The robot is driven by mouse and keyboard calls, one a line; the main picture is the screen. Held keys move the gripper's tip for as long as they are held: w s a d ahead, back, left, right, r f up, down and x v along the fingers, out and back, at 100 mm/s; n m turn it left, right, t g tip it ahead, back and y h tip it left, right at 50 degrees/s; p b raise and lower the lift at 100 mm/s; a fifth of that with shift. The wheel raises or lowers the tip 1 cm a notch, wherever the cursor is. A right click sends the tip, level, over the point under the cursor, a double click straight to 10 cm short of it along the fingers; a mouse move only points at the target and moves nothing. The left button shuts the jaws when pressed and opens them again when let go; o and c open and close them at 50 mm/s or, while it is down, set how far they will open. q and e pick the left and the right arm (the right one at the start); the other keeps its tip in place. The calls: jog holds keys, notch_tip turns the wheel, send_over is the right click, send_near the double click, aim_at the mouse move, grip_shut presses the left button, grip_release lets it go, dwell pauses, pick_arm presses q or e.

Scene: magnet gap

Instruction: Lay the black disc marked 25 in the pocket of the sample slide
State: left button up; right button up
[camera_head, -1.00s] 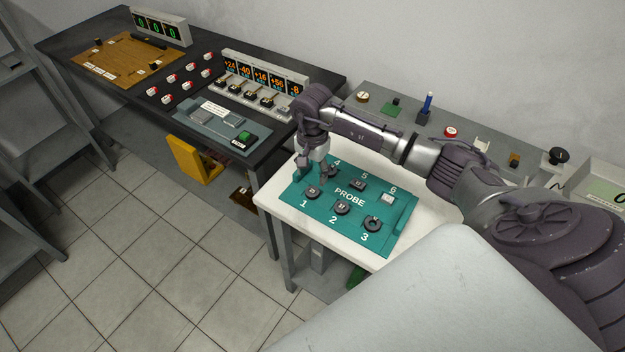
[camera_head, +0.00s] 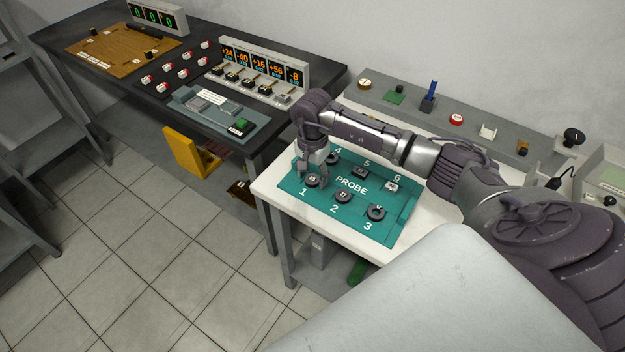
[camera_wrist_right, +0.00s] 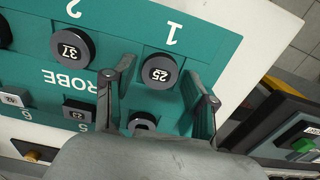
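The black disc marked 25 (camera_wrist_right: 159,71) lies at place 1 of the teal PROBE mat and also shows in the head view (camera_head: 312,181). My right gripper (camera_head: 313,177) is open and reaches down at place 1. In the right wrist view its two fingers (camera_wrist_right: 160,68) stand on either side of the disc, with teal showing beside it; I cannot tell whether they touch it. A grey-blue panel (camera_head: 190,96) with a label, metal parts and a green block lies on the dark bench; it may be the sample slide, and its pocket is not clear. My left gripper is not in view.
Other pieces lie on the teal mat (camera_head: 300,196), including a disc marked 37 (camera_head: 343,196) and a ring (camera_head: 376,212). The dark bench (camera_head: 85,48) holds number displays (camera_head: 265,62) and several red-and-white pieces. A grey shelf (camera_head: 415,108) with small items runs behind the white table.

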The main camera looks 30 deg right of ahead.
jog(key=c, duration=0.9)
jog(key=shift+r+p, duration=1.35)
jog(key=shift+r, duration=1.15)
